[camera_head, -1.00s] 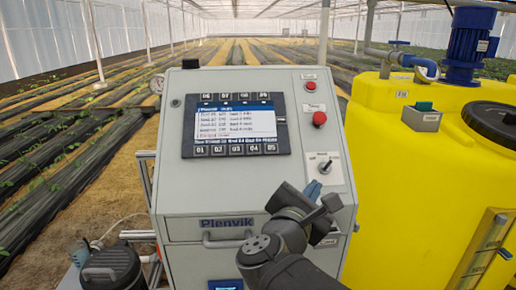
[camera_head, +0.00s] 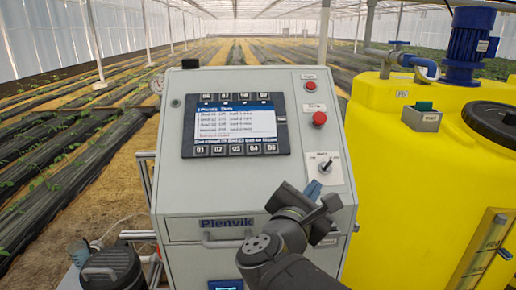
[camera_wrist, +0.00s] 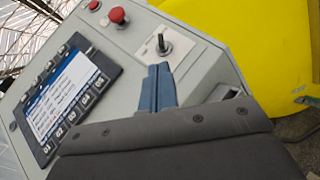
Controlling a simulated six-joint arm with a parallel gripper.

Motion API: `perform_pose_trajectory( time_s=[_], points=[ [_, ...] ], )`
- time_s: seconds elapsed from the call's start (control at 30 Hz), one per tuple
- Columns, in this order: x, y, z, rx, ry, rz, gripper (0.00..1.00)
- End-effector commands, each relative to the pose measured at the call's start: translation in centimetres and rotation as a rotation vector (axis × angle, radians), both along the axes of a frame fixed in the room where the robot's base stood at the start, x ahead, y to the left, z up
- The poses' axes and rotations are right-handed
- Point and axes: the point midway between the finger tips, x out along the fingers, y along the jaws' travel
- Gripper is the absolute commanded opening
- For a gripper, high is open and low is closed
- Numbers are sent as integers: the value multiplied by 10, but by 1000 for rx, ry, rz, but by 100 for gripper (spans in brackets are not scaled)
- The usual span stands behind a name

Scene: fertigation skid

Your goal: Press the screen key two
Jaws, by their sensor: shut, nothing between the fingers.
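The screen (camera_head: 236,125) is set in the sloped face of the grey control cabinet, with a blue header bar and lines of text too small to read surely. Key two, marked 02 (camera_head: 218,150), is the second from the left in the row under the screen. It also shows in the wrist view (camera_wrist: 60,132), near the lower left. My gripper (camera_head: 313,189) is to the lower right of the screen, in front of the cabinet face and apart from the keys. Its blue fingers (camera_wrist: 158,86) are shut and empty, below the selector switch in the wrist view.
A red mushroom button (camera_head: 319,118), a smaller red button (camera_head: 311,86) and a black selector switch (camera_head: 326,166) sit right of the screen. A drawer handle (camera_head: 226,241) juts out below. A yellow tank (camera_head: 400,170) stands on the right.

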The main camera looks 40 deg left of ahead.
Motion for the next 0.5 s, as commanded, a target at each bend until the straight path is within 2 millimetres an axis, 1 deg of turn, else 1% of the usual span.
perform_pose_trajectory(
  time_s=[0.07,0.17,0.27,0.37,0.5],
  points=[
    [0,3,3,14,3,-1,0],
    [-1,15,13,66,12,-8,0],
    [-3,37,31,166,38,-21,0],
    [-10,66,52,298,79,-40,0],
    [-28,108,78,488,155,-73,0]
  ],
)
